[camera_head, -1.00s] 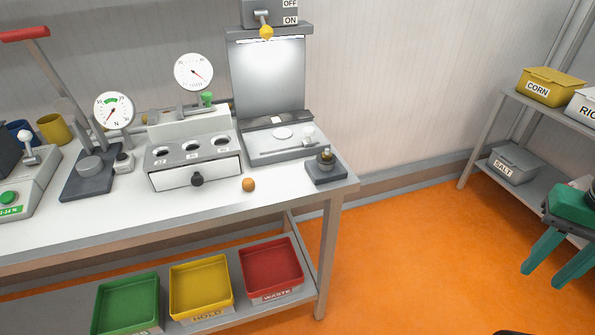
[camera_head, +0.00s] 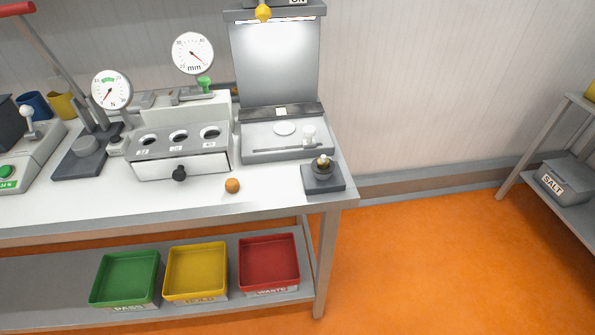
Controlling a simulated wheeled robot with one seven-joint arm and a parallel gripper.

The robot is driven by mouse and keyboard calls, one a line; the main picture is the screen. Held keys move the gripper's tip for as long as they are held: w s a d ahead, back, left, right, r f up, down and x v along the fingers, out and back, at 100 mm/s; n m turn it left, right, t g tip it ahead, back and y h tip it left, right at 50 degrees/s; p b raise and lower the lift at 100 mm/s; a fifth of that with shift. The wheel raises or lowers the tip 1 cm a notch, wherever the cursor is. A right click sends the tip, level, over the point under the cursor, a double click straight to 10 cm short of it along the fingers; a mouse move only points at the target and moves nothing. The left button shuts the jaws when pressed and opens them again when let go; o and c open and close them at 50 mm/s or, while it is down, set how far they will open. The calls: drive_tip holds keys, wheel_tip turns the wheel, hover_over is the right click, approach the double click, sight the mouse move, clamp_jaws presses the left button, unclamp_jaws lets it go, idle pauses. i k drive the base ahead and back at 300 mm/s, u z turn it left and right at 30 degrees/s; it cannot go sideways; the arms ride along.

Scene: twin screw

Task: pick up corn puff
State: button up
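A small round orange-brown ball, which looks like the corn puff (camera_head: 232,185), lies on the white tabletop (camera_head: 268,200) near the front edge. It sits to the right of the black drawer knob and left of a small dark block with a round fitting. Nothing touches it. My gripper is not in view now.
A drawer unit with three holes (camera_head: 180,165) stands behind and left of the ball. The dark block (camera_head: 323,176) stands at the table's right corner. Green (camera_head: 125,280), yellow (camera_head: 195,273) and red (camera_head: 268,262) trays sit on the lower shelf. Orange floor is clear at right.

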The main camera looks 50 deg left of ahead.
sight(232, 185)
drive_tip(key=z, duration=1.35)
drive_tip(key=i, duration=0.5)
drive_tip(key=u, duration=2.85)
